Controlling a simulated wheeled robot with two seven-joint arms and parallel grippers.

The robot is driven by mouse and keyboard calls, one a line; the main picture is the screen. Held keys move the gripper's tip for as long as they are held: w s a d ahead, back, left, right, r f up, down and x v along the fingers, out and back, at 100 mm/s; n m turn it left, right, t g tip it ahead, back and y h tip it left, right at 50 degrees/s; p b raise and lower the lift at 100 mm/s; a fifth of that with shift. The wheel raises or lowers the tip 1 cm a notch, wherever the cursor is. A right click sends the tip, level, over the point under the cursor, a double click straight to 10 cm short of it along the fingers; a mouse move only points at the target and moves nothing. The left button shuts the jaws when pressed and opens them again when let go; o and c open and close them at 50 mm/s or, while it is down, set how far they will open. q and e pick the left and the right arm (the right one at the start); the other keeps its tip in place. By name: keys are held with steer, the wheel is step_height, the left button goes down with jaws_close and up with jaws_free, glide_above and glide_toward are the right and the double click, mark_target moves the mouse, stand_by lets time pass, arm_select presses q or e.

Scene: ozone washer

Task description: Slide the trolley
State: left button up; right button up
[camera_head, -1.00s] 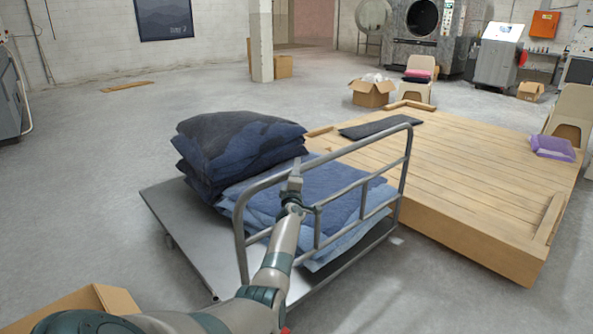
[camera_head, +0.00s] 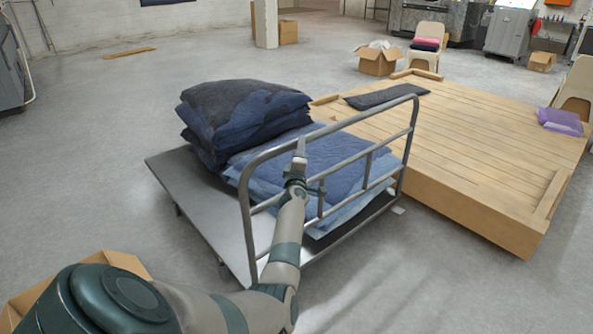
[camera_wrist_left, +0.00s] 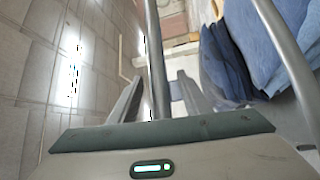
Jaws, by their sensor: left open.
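The trolley, a flat grey platform (camera_head: 190,195) with a metal tube handle frame (camera_head: 362,116), stands in the middle of the head view. Dark and blue folded denim (camera_head: 245,115) is stacked on it, with lighter blue pieces (camera_head: 350,155) behind the frame. My left gripper (camera_head: 301,148) is at the frame's top rail. In the left wrist view the open gripper (camera_wrist_left: 158,95) has a rail (camera_wrist_left: 153,45) running between its two fingers. Whether the fingers touch the rail cannot be told. My right gripper is not in view.
A low wooden platform (camera_head: 480,150) stands close to the trolley's right side. A cardboard box (camera_head: 378,62) and chairs (camera_head: 428,42) are behind it. Another open box (camera_head: 120,262) is at the lower left. The floor left of the trolley is clear.

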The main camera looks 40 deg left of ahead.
arm_select(q)
steer(key=p+v, duration=0.1)
steer(key=v, duration=1.1)
steer(key=shift+a, duration=0.15)
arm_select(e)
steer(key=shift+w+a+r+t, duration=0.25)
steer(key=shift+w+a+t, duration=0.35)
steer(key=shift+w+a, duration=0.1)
